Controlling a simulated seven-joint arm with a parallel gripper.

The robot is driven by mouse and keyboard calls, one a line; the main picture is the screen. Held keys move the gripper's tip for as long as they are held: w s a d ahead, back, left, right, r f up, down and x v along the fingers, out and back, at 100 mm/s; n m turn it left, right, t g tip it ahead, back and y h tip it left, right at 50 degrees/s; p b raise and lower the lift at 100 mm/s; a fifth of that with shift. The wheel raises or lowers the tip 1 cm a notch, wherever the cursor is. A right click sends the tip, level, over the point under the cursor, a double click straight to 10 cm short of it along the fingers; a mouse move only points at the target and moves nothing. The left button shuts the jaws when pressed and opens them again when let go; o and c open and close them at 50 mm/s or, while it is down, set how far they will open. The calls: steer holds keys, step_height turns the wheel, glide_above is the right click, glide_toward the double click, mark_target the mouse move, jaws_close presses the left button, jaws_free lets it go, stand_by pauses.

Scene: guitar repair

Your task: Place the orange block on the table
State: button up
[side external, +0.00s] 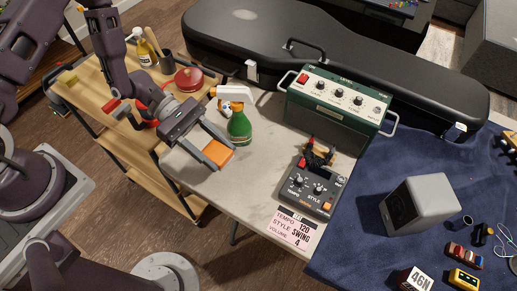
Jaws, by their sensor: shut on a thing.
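The orange block (218,154) is between the fingertips of my gripper (217,156), which is shut on it. The gripper and block are over the left part of the pale grey table (246,187), near its left edge. I cannot tell whether the block touches the tabletop or is held just above it. The green spray bottle (239,127) with a white head stands close by, just right of and behind the block.
A green amplifier (335,112) and a dark pedal (312,188) stand to the right, with a pink note (293,229) in front. A guitar case (310,60) lies behind. A wooden cart (168,164) is at left. Bare tabletop lies between the block and pedal.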

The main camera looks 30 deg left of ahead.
mark_target(224, 175)
steer(key=shift+w+f+n+t, duration=0.25)
steer(key=shift+w+n+t, duration=0.05)
steer(key=shift+w+t, duration=0.1)
step_height(224, 175, down, 10)
steer(key=shift+w+r, duration=0.1)
steer(key=o, duration=1.4)
steer(key=shift+c, duration=0.2)
